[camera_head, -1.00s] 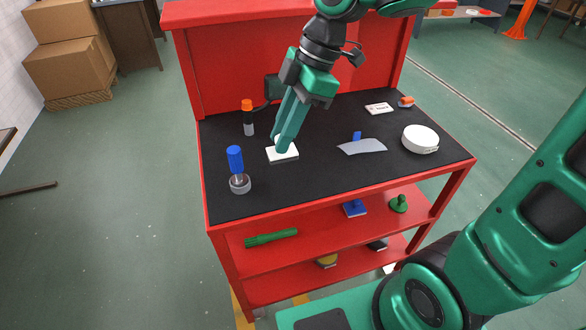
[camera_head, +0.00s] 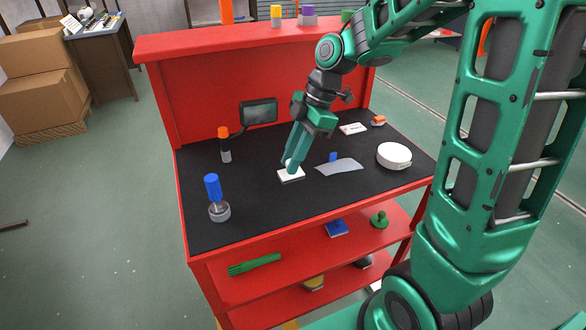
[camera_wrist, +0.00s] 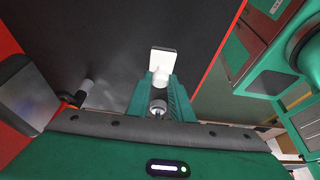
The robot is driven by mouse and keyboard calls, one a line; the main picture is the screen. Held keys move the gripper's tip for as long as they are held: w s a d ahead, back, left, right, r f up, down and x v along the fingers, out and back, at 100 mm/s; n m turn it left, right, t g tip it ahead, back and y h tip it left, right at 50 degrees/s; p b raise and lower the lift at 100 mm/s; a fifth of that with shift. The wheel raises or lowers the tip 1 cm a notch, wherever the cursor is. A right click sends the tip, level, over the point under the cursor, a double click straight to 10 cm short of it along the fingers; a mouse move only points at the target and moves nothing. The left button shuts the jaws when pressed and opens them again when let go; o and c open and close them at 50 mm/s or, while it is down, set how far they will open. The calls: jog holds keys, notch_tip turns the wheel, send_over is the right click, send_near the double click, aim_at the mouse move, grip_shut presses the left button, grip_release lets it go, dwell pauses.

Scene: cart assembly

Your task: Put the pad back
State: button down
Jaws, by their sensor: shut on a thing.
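The pad (camera_head: 291,176) is a small white slab over the black cart top (camera_head: 250,215), left of the grey sheet. My gripper (camera_head: 292,163) points down at it with its green fingers closed on its upper part. In the wrist view the white slab (camera_wrist: 163,62) lies just beyond the fingertips, and a pale grip part (camera_wrist: 159,79) shows between them. I cannot tell whether the pad touches the cart top or is slightly above it.
A curved grey sheet (camera_head: 340,167) lies close right of the pad. A white round case (camera_head: 394,156) is farther right. A blue-handled tool (camera_head: 213,190) and an orange-capped tube (camera_head: 225,145) stand left. A small screen (camera_head: 259,111) is behind. The front middle is clear.

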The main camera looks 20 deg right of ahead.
jog(key=shift+f, duration=1.9)
jog(key=c, duration=1.6)
grip_release()
jog(key=shift+o, duration=0.2)
jog(key=v, duration=1.2)
jog(key=s+d+f+m+h, duration=0.2)
jog(key=s+d+m, duration=0.4)
jog(key=s+m, duration=0.5)
jog(key=s+d+f+m+h, duration=0.2)
jog(key=s+d+f+m, duration=0.2)
jog(key=s+d+m, duration=0.3)
jog(key=s+m, duration=0.5)
jog(key=m, duration=0.1)
jog(key=shift+s+d, duration=0.15)
jog(key=shift+s, duration=0.1)
